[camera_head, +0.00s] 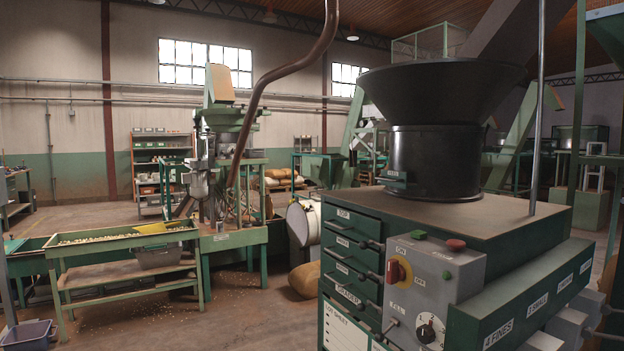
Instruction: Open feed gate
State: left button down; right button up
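A black hopper (437,95) with a wide flared top stands on the green cabinet machine (470,215) at the right. A small green tab or slide (397,177) sticks out low on the front left of the hopper's round base. I cannot tell for sure that it is the feed gate, or whether it is open. The inside of the hopper is hidden by its rim. Neither of my grippers shows in this view.
A grey control box (432,285) with a red and yellow switch, buttons and a dial is on the cabinet's front. Green drawers with handles (352,265) are beside it. A sorting table (120,240) stands at left.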

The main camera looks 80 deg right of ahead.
aim_at(403, 178)
jog(key=i, duration=0.85)
jog(key=z, duration=2.65)
